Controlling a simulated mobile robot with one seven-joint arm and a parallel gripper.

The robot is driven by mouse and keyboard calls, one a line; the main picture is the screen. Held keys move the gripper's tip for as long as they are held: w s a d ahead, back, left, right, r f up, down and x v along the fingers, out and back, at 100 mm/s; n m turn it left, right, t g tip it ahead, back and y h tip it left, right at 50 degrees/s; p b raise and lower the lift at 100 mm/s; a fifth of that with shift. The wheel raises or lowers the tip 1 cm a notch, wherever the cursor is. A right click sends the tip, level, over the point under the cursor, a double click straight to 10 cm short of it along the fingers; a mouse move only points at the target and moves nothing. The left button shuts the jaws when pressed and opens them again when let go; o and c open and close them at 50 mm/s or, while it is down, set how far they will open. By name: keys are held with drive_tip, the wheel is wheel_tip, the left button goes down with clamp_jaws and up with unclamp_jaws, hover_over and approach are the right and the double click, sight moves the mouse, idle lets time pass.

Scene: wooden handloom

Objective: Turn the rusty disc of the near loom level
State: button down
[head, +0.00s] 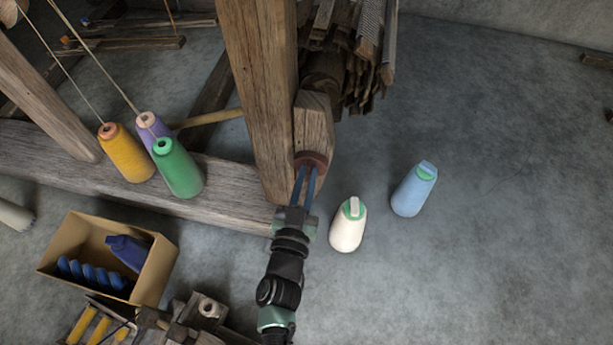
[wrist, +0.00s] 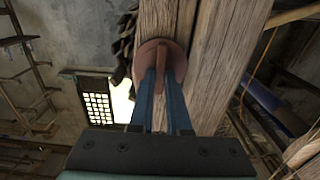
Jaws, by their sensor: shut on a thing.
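The rusty disc (head: 311,159) is a small reddish-brown round piece on the end of a wooden beam, beside the near loom's upright post (head: 259,90). In the wrist view the disc (wrist: 161,59) shows a raised ridge across its middle, lying between my fingers. My gripper (head: 307,176) has its two blue fingers at the disc. In the wrist view my gripper (wrist: 167,80) is shut on the disc's ridge. The fingers hide the lower part of the disc.
Yellow, purple and green cones (head: 178,168) stand left by the loom's lower beam (head: 230,197). A cardboard box (head: 151,277) is at lower left.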

drive_tip(key=shift+m, duration=0.3)
drive_tip(key=m, duration=0.3)
drive_tip(key=shift+p, duration=0.35)
drive_tip(key=shift+s+d+f+m+b, duration=0.15)
drive_tip(key=shift+m+b, duration=0.2)
drive_tip(key=shift+m, duration=2.05)
drive_tip(key=shift+w+f+m+b, duration=0.15)
drive_tip(key=shift+m+b, duration=0.2)
drive_tip(key=shift+m, duration=2.05)
drive_tip(key=shift+s+d+f+m+b, duration=0.15)
drive_tip(key=shift+m+b, duration=0.2)
drive_tip(key=shift+m, duration=2.05)
drive_tip(key=c, duration=0.9)
unclamp_jaws()
drive_tip(key=shift+r, duration=0.1)
